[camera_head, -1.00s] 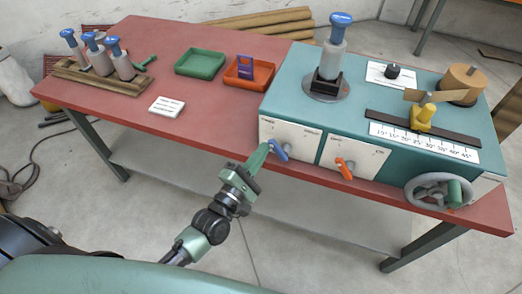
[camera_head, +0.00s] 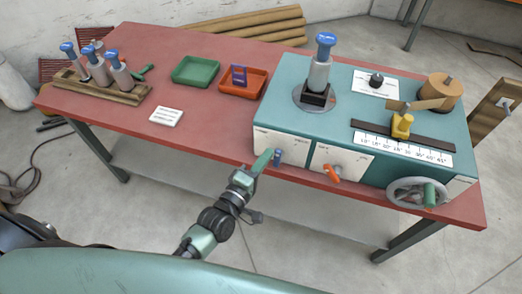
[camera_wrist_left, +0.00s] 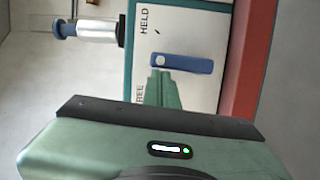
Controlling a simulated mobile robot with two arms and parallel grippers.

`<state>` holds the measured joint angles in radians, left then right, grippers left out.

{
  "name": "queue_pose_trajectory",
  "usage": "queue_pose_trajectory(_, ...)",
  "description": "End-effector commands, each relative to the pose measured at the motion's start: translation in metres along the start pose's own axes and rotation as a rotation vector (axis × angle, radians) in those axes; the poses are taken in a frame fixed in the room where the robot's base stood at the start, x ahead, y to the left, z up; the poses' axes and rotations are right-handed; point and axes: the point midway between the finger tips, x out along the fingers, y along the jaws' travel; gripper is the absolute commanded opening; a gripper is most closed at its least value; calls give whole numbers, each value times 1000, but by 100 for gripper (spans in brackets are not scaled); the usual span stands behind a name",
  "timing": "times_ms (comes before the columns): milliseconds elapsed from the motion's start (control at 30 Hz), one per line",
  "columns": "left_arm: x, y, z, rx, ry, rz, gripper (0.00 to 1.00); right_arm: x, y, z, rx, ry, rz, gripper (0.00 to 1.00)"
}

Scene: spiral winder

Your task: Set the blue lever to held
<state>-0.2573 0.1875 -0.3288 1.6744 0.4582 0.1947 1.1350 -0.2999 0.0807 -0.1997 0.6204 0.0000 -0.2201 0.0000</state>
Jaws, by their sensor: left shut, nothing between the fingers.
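The blue lever (camera_head: 277,157) is on the white front panel of the teal machine (camera_head: 365,105). In the left wrist view the lever (camera_wrist_left: 182,64) lies between the printed words HELD and a partly covered FREE. It stands about upright on the panel, pointing at neither word. My left gripper (camera_head: 265,158) is shut and empty, just left of the lever in the head view. In the wrist view its fingertips (camera_wrist_left: 162,76) are against or very near the lever's FREE side; contact is hard to tell. My right gripper is not in view.
An orange lever (camera_head: 332,173) is on the panel to the right, and a handwheel (camera_head: 418,192) is beyond it. The red table's front edge runs below the panels. Trays and a rack are farther left.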

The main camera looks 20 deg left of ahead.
Motion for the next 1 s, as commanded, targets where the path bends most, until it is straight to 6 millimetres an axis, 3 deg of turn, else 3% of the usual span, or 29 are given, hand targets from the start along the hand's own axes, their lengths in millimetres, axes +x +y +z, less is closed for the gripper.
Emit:
queue_pose_trajectory(33, 1, 6, 3, 38, 1, -12, 0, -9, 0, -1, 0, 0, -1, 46)
queue_pose_trajectory(200, 3, 7, 12, 75, -1, -20, 0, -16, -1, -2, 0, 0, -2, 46)
queue_pose_trajectory(1000, 8, 8, 34, 72, -1, -19, 0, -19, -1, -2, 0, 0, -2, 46)
